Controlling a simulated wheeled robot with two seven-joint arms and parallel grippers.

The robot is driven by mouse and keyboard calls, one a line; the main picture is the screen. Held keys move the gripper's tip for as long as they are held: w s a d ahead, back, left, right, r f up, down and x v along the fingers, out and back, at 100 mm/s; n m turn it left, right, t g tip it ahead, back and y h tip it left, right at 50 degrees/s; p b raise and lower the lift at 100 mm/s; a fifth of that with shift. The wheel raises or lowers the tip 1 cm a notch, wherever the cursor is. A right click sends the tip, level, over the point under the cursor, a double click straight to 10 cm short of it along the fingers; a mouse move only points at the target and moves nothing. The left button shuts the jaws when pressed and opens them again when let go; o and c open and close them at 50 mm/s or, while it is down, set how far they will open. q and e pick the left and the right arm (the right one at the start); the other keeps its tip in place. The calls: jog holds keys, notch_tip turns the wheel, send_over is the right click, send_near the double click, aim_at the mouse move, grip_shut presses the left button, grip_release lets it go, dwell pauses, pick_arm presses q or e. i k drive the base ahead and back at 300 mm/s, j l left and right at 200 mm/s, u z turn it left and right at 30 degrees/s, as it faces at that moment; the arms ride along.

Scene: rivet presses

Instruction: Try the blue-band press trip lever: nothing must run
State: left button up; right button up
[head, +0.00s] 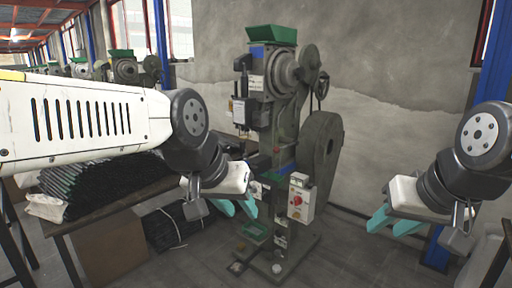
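The press (283,120) with a blue band (285,169) stands in the middle of the head view, against the wall. It has a green hopper on top and large wheels on its right side. A grey control box (298,198) with a red knob is on its lower front. I cannot make out the trip lever for certain. My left gripper (236,208) is in front of the press, left of the control box, with its teal fingers apart and nothing between them. My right gripper (393,222) is right of the press, fingers apart and empty.
A table (110,200) at left holds a stack of dark rods (95,187). More dark rods (175,228) lie on the floor beside it. A green tray (255,233) sits low at the press base. The floor between the press and my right gripper looks clear. More presses stand behind at left.

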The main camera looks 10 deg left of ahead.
aim_at(276, 149)
jog(key=u, duration=0.25)
jog(key=i+j+z, duration=0.1)
jog(key=i+z, duration=0.15)
jog(key=i, duration=0.3)
jog(key=i+j+z, duration=0.25)
jog(key=i, duration=0.25)
